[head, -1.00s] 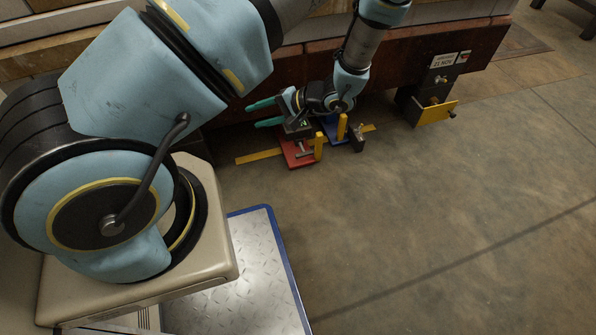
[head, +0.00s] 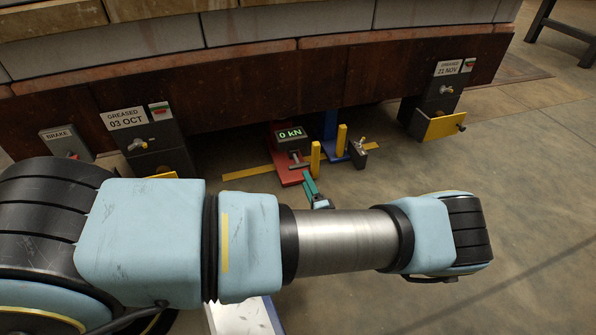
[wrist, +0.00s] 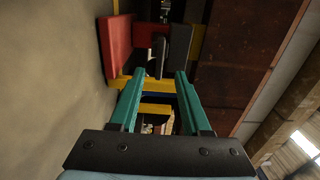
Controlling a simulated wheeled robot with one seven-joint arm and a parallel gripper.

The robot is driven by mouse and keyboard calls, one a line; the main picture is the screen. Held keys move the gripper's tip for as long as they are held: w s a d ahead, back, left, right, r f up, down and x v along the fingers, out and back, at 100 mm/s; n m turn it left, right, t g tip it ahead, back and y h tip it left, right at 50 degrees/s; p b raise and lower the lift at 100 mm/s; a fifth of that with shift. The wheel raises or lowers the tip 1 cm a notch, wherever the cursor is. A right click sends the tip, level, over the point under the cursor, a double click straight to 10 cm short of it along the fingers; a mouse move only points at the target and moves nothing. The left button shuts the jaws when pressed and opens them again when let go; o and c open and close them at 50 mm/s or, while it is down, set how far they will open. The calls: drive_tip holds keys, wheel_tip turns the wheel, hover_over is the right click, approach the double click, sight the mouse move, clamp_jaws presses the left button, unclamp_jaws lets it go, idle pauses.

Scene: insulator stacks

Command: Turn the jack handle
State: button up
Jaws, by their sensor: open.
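The red jack (head: 287,174) stands on the floor below the rusty beam, with a dark display reading 0 kN (head: 290,133). A grey T-shaped handle (head: 298,163) sits low on its front, left of a yellow post (head: 315,158). My gripper (head: 308,184) is just in front of the red jack, its teal fingers partly hidden by my arm. In the wrist view my gripper (wrist: 157,76) is open and empty, pointing at the jack. The red base (wrist: 116,50) is beyond the left finger, and a yellow bar (wrist: 160,84) shows between the fingers. Contact cannot be told.
A blue jack (head: 331,151) with a yellow post (head: 341,140) and a dark block (head: 358,154) stand to the right. The rusty beam (head: 390,75) overhangs behind. A yellow-plated bracket (head: 442,125) is farther right.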

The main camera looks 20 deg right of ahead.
sight(300, 168)
drive_tip(key=shift+w+d+b, duration=0.15)
drive_tip(key=shift+w+b, duration=0.4)
drive_tip(key=shift+w, duration=0.8)
drive_tip(key=shift+w+d+b, duration=0.2)
drive_tip(key=shift+w+b, duration=0.3)
drive_tip(key=shift+w, duration=0.85)
drive_tip(key=shift+w+d+b, duration=0.15)
drive_tip(key=shift+w+b, duration=0.4)
drive_tip(key=shift+w, duration=0.8)
clamp_jaws()
